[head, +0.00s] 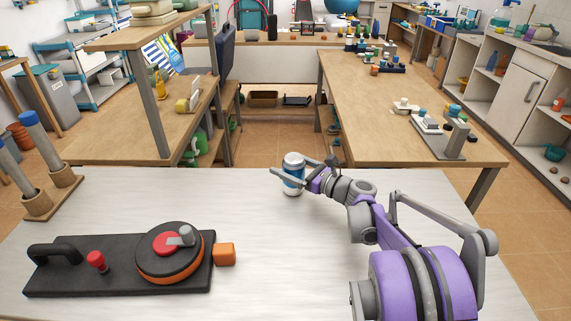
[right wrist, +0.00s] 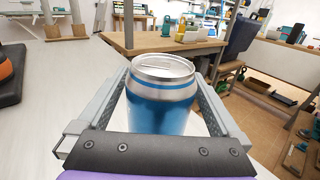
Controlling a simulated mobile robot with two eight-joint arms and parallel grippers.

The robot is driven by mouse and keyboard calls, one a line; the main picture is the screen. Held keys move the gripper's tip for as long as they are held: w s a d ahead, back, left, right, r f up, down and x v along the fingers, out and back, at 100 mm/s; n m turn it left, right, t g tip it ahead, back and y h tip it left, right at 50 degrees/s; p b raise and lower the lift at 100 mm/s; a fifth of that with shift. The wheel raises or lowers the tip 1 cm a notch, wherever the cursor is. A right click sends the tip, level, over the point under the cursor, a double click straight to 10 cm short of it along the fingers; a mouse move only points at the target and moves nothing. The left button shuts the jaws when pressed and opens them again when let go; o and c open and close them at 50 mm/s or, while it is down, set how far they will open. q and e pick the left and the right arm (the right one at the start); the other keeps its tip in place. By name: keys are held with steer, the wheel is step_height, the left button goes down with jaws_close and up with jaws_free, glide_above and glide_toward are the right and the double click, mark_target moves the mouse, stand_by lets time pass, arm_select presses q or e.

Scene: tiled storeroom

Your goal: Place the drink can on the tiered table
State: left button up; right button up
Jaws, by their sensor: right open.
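A blue and silver drink can (head: 293,176) stands upright near the far edge of the pale table (head: 300,260) in the head view. My right gripper (head: 300,172) is at the can, its fingers open on either side of it. In the right wrist view the can (right wrist: 162,95) stands between the two spread fingers of the right gripper (right wrist: 160,100), with its top rim and lid in sight; its lower part is hidden by the gripper's palm. A wooden table with a raised shelf (head: 150,130), likely the tiered table, stands beyond at the left. My left gripper is not in view.
A black device with a round orange-edged disc and red knob (head: 120,265) lies on the pale table at the left. A wooden holder with blue-topped cylinders (head: 50,195) is at the far left. Another wooden table (head: 400,110) stands at the back right. The pale table's middle is clear.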

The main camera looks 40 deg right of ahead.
steer(key=p+v, duration=0.1)
steer(key=v, duration=1)
steer(key=shift+p, duration=0.3)
steer(key=shift+w, duration=0.1)
stand_by(1.7)
